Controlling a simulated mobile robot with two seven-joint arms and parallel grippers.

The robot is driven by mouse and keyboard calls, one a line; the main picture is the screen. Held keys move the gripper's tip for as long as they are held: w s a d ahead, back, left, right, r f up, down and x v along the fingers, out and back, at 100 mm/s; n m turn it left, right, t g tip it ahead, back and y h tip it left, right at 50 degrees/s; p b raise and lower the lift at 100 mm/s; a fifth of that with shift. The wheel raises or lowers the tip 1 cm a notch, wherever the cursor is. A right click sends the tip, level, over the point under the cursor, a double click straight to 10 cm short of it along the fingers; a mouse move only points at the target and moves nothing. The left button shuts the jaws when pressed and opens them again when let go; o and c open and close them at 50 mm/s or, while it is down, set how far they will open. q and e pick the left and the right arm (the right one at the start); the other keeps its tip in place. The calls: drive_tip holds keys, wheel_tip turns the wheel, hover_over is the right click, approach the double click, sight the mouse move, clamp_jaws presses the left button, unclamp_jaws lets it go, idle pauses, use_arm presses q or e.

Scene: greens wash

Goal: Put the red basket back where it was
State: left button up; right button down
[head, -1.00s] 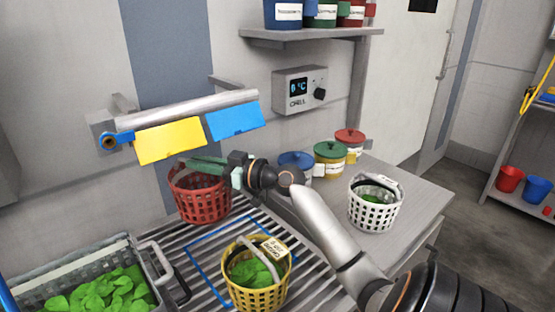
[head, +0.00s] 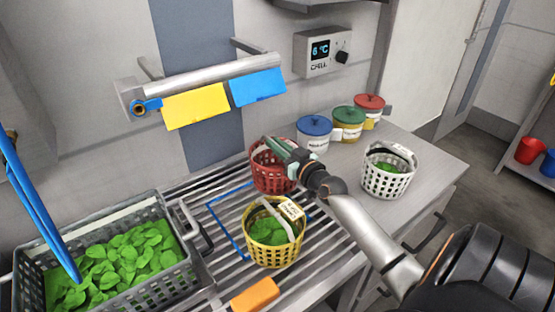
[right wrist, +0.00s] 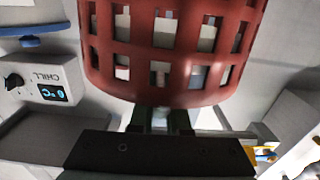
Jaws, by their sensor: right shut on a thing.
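The red basket (head: 268,178) is at the back of the slatted rack, behind the yellow basket (head: 280,258). My right gripper (head: 287,150) is shut on its upper edge, from the right side. I cannot tell whether its base touches the rack. In the right wrist view the red basket (right wrist: 165,85) fills the top, and the fingers of my right gripper (right wrist: 160,122) meet it at the lower middle. My left gripper is not in view.
The yellow basket holds greens and a tag. A white basket (head: 387,184) stands right on the counter, with lidded blue (head: 314,140), green (head: 348,122) and red (head: 369,108) pots behind. A grey crate (head: 183,279) of leaves is left. An orange block (head: 255,294) lies in front.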

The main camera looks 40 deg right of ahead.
drive_tip(key=shift+f+b, duration=0.7)
drive_tip(key=shift+f, duration=1.15)
drive_tip(key=shift+f, duration=0.2)
drive_tip(key=c, duration=0.9)
unclamp_jaws()
drive_tip(key=shift+r, duration=0.1)
drive_tip(key=shift+s, duration=0.15)
drive_tip(key=shift+s+a, duration=0.25)
drive_tip(key=shift+s, duration=1.7)
drive_tip(key=shift+s+a, duration=0.2)
drive_tip(key=shift+s, duration=1.75)
drive_tip(key=shift+s+a, duration=0.25)
drive_tip(key=shift+s, duration=1.7)
